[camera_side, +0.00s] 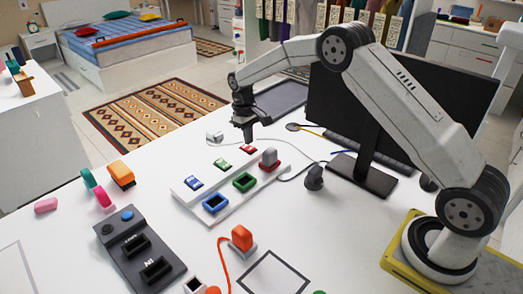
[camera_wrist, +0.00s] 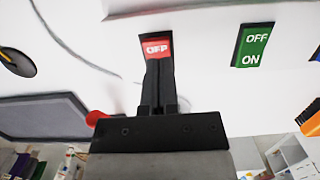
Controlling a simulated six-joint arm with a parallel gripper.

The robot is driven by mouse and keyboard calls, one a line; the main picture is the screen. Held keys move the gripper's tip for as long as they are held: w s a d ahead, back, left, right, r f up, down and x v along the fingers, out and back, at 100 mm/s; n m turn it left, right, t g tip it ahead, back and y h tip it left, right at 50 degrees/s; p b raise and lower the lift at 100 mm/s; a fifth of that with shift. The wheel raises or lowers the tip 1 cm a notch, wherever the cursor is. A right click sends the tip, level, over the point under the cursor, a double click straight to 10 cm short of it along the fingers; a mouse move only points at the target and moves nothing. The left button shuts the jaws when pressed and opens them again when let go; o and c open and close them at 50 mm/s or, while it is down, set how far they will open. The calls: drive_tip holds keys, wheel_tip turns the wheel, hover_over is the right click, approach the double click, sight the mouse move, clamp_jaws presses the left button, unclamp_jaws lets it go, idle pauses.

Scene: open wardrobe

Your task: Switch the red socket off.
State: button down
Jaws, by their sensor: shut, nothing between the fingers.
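A white power strip (camera_side: 228,205) lies on the white table with blue, green and red sockets and a matching rocker switch by each. The red socket (camera_side: 268,167) has a grey plug (camera_side: 269,156) in it. The red switch (camera_side: 249,149) sits at the strip's far end. In the wrist view the red switch (camera_wrist: 157,48) shows its OFF label; its lower part is hidden behind my fingers. My gripper (camera_side: 246,138) is shut and empty, pointing down close by the red switch. In the wrist view its fingertips (camera_wrist: 157,62) overlap the switch; I cannot tell whether they touch.
The green switch (camera_wrist: 253,45) is beside the red one, and the blue switch (camera_side: 194,182) is farther along. A monitor (camera_side: 385,110) stands to the right. A dark control box (camera_side: 140,250) and an orange plug (camera_side: 241,238) are nearer the camera. Cables run behind the strip.

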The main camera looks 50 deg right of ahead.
sight(243, 146)
drive_tip(key=shift+s+f, duration=0.1)
drive_tip(key=shift+f, duration=0.8)
drive_tip(key=shift+f, duration=0.1)
drive_tip(key=shift+s+f, duration=0.15)
drive_tip(key=shift+f, duration=0.05)
drive_tip(key=shift+w, duration=0.2)
drive_tip(key=shift+w+r, duration=0.2)
drive_tip(key=shift+w, duration=0.45)
drive_tip(key=shift+r, duration=0.1)
wheel_tip(243, 146, up, 14)
drive_tip(key=w, duration=0.1)
drive_tip(key=shift+w, duration=0.35)
drive_tip(key=shift+s+a, duration=0.1)
drive_tip(key=shift+s, duration=0.05)
idle(0.4)
